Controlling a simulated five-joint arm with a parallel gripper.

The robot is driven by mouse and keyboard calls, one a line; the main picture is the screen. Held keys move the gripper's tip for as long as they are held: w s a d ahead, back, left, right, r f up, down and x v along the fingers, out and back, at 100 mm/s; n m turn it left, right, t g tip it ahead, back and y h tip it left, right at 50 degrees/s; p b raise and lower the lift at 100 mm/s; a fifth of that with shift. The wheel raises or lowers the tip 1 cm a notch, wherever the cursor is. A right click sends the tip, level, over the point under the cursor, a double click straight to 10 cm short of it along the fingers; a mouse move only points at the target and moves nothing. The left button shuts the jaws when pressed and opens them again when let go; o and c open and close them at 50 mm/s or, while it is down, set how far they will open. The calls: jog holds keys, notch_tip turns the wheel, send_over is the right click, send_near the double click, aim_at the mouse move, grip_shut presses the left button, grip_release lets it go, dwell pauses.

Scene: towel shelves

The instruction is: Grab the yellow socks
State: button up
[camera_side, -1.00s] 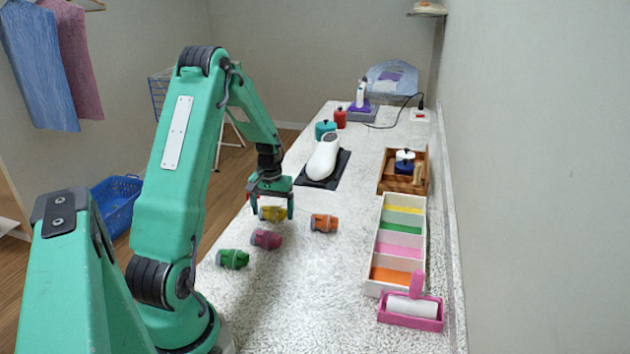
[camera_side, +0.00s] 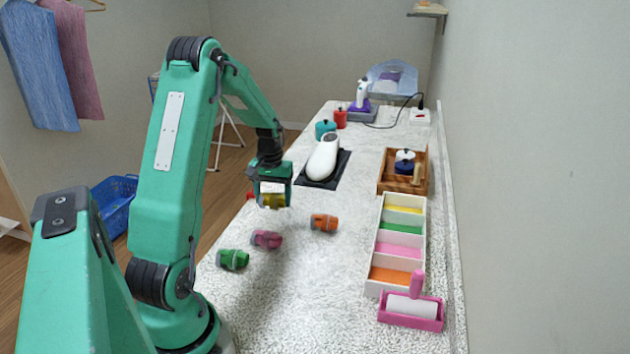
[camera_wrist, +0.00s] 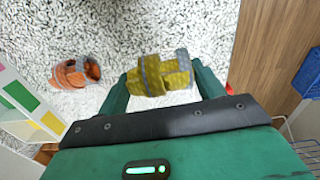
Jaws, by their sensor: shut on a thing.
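The rolled yellow socks (camera_wrist: 165,74), with grey bands, are between the two green fingers of my gripper (camera_wrist: 160,84) in the wrist view. In the side view the yellow socks (camera_side: 272,201) show at the lower end of my gripper (camera_side: 271,195), which is shut on them. They appear held above the counter, partly hidden by the gripper.
Orange socks (camera_side: 324,223), pink socks (camera_side: 267,239) and green socks (camera_side: 232,260) lie on the speckled counter (camera_side: 300,290). A divided box (camera_side: 365,270) with coloured compartments stands right, behind a pink lint roller (camera_side: 412,310). A white device (camera_side: 323,158) sits farther back.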

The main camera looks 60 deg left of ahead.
jog(key=w+d+r, duration=0.2)
jog(key=d+r, duration=0.4)
jog(key=d, duration=0.4)
jog(key=shift+w+d+r, duration=0.25)
jog(key=shift+w+d, duration=0.1)
jog(key=shift+d, duration=0.05)
